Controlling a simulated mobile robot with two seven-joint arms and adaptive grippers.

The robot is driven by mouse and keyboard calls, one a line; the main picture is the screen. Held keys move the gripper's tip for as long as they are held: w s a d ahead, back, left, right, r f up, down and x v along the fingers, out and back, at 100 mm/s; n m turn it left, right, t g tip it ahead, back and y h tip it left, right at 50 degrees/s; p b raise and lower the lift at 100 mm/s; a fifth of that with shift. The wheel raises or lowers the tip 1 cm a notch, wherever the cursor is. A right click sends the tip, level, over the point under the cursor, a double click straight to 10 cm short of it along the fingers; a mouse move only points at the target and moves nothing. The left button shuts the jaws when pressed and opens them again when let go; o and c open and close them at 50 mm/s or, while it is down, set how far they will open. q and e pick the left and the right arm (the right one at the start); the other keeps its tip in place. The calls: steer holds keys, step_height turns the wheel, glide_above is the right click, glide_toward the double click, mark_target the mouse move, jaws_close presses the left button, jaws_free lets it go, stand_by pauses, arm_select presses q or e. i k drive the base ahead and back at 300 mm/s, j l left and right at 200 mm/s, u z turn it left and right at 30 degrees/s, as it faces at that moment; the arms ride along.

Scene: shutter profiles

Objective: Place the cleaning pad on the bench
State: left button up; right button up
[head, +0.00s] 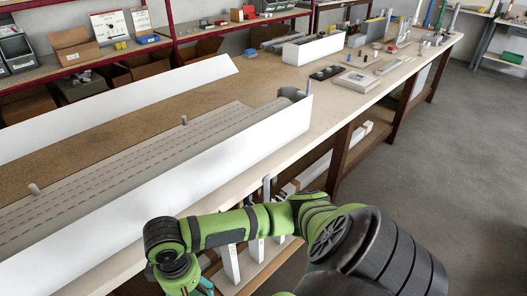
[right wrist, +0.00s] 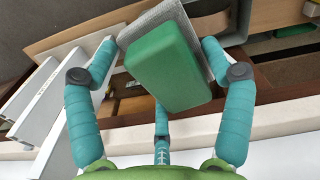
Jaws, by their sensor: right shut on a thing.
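In the right wrist view, the cleaning pad is a green block (right wrist: 165,68) backed by a grey fibrous layer (right wrist: 198,42). It sits tilted between the teal fingers of my right gripper (right wrist: 160,50), which is shut on it. In the head view, my right arm reaches in from the lower right, beside the near edge of the bench (head: 335,125). Only a bit of teal finger shows at the bottom edge there, and the pad is out of sight. My left gripper is in neither view.
A long white channel with grey slatted profile (head: 110,165) fills the near left of the bench. A white box (head: 313,48), a small scale-like device (head: 357,81) and several small items stand farther along. Bare bench top lies right of the channel. White boards (right wrist: 45,105) stand below the bench.

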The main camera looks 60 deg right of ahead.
mark_target(325, 104)
steer(key=l+z, duration=0.15)
steer(key=z, duration=0.3)
steer(key=l+z, duration=0.2)
steer(key=z, duration=0.3)
steer(key=i+l+z, duration=0.1)
steer(key=l+z, duration=0.15)
steer(key=z, duration=0.15)
steer(key=i+l+z, duration=0.1)
steer(key=z, duration=0.3)
steer(key=i+l+z, duration=0.2)
steer(key=z, duration=0.25)
steer(key=i+l+z, duration=0.15)
steer(key=z, duration=0.25)
steer(key=i+l+z, duration=0.15)
steer(key=i, duration=0.25)
steer(key=i+l+z, duration=0.15)
steer(key=i, duration=0.25)
steer(key=i+u, duration=0.2)
steer(key=u, duration=0.2)
steer(key=i+l+u, duration=0.1)
steer(key=u, duration=0.3)
steer(key=i+l+u, duration=0.2)
steer(key=u, duration=0.2)
steer(key=i+l+u, duration=0.15)
steer(key=u, duration=0.25)
